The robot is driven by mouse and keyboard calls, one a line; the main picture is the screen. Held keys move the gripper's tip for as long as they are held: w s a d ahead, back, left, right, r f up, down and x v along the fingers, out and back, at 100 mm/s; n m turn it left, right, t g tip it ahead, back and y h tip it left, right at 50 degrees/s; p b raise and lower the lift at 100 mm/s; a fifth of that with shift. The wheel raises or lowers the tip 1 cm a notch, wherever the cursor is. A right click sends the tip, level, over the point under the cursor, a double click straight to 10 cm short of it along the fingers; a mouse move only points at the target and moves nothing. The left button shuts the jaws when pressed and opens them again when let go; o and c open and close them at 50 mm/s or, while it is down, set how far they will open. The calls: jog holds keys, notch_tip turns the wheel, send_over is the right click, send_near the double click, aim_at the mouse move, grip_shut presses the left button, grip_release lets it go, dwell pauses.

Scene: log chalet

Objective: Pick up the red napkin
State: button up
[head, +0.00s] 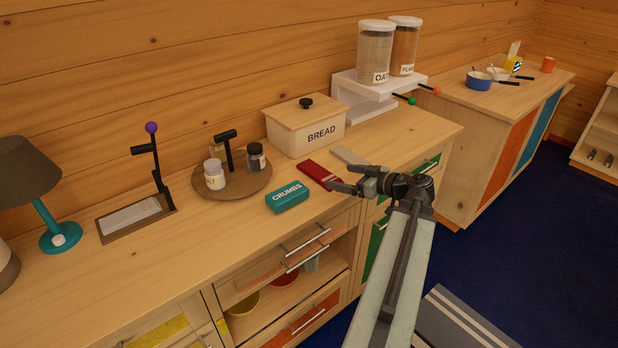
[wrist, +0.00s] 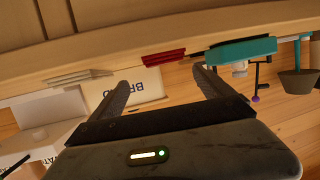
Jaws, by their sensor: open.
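The red napkin (head: 314,172) lies folded flat on the wooden counter, between the teal CRUMBS box and a pale folded cloth. My gripper (head: 346,181) is open and empty, over the counter's front edge just to the right of the napkin. In the wrist view, which looks upside down, the napkin (wrist: 164,58) shows edge-on, beyond and between my two open fingers (wrist: 161,82). The gripper and the napkin are apart. In the head view the napkin's near right end lies close to the gripper's fingers.
The teal CRUMBS box (head: 287,197) stands left of the napkin. The pale cloth (head: 349,156) lies to its right. The BREAD box (head: 306,135) stands behind. A round tray (head: 231,188) with jars is further left. Drawer handles (head: 305,242) stick out below the front edge.

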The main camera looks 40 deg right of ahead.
aim_at(320, 172)
jog(key=b+x, duration=0.2)
jog(key=x, duration=0.6)
jog(key=c, duration=1.4)
